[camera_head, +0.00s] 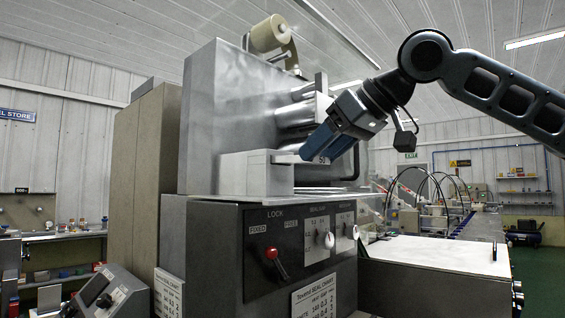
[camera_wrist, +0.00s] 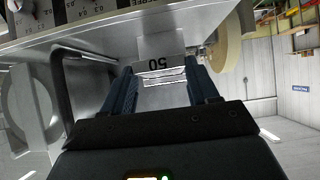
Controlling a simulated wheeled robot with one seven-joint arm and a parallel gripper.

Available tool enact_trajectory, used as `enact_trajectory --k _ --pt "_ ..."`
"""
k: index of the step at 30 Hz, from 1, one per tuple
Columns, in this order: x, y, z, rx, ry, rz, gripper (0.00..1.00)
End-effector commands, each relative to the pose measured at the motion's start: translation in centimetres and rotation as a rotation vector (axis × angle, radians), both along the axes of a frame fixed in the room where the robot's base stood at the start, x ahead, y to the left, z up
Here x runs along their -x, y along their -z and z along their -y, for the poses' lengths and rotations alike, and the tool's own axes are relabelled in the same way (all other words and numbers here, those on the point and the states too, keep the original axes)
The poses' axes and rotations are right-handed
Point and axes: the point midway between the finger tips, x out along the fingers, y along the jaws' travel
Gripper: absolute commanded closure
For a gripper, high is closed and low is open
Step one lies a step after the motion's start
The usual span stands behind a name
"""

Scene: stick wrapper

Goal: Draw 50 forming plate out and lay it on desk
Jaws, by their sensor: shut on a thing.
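The forming plate marked 50 (camera_wrist: 166,66) shows in the wrist view between my gripper's two fingers, its number upside down there. My gripper (camera_wrist: 165,80) is shut on this plate at the machine's side. In the head view my gripper (camera_head: 318,150) reaches in from the right at the metal block, and a small part of the 50 plate (camera_head: 322,160) shows beside the fingers. How far the plate sits inside the machine is hidden. The desk (camera_head: 440,262), a pale flat top, is at the lower right.
The grey wrapping machine (camera_head: 225,110) stands close around my gripper, with a film roll (camera_head: 270,34) on top. A red-knobbed lock lever (camera_head: 271,254) and dials are on the front panel below.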

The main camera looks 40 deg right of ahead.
Motion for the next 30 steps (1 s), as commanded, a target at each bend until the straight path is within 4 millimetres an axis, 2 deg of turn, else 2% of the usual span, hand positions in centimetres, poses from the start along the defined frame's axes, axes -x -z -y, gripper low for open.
enact_trajectory --k 21,30 --pt "2.5 -0.1 0.5 0.000 0.000 0.002 0.77" --pt "3.0 0.0 0.6 0.000 0.000 0.001 0.77"
